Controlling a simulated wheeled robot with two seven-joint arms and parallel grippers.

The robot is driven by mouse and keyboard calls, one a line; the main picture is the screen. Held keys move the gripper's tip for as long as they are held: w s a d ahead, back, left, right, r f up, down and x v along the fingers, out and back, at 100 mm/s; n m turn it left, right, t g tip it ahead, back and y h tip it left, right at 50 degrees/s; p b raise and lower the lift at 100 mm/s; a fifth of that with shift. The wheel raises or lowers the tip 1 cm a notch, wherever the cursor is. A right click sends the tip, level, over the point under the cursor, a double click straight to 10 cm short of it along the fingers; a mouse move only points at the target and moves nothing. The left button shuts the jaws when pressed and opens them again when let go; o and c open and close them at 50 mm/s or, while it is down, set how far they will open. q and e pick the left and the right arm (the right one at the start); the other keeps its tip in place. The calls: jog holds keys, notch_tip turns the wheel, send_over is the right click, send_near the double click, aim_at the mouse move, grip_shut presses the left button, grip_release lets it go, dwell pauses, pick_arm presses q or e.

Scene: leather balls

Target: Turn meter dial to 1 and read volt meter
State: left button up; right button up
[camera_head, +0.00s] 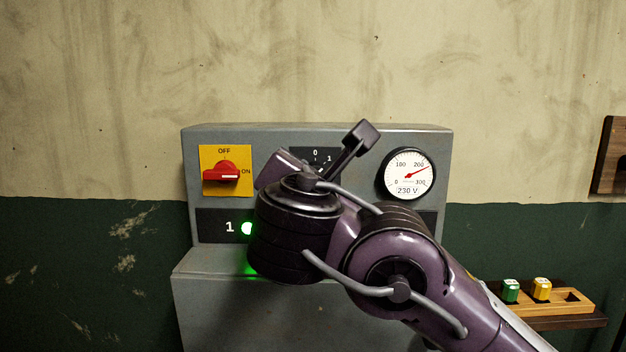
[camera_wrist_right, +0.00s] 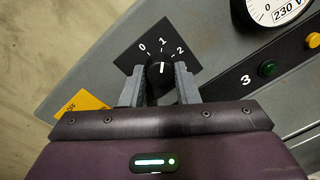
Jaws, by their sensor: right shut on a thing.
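The black meter dial (camera_wrist_right: 160,69) sits on a dark plate (camera_wrist_right: 130,58) marked 0, 1 and 2. Its white line points at the 1. My right gripper (camera_wrist_right: 161,84) is shut on the dial, one grey finger on each side. In the head view my right arm hides the dial; only part of its plate (camera_head: 325,155) with 0 and 1 shows. The round volt meter (camera_head: 406,173) is right of the plate; its red needle stands a little past 200 and its display reads 230 V. My left gripper is in neither view.
A red switch (camera_head: 221,171) on a yellow plate is turned to ON. A green lamp (camera_head: 247,229) beside the number 1 is lit. In the wrist view, lamp 3 (camera_wrist_right: 268,68) is dark green. A wooden holder (camera_head: 560,301) with green and yellow pieces is at right.

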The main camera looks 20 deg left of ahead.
jog(key=o, duration=1)
jog(key=shift+s, duration=0.1)
jog(key=b+v, duration=0.2)
jog(key=v, duration=0.5)
jog(key=shift+s+d, duration=0.15)
jog(key=shift+s, duration=0.15)
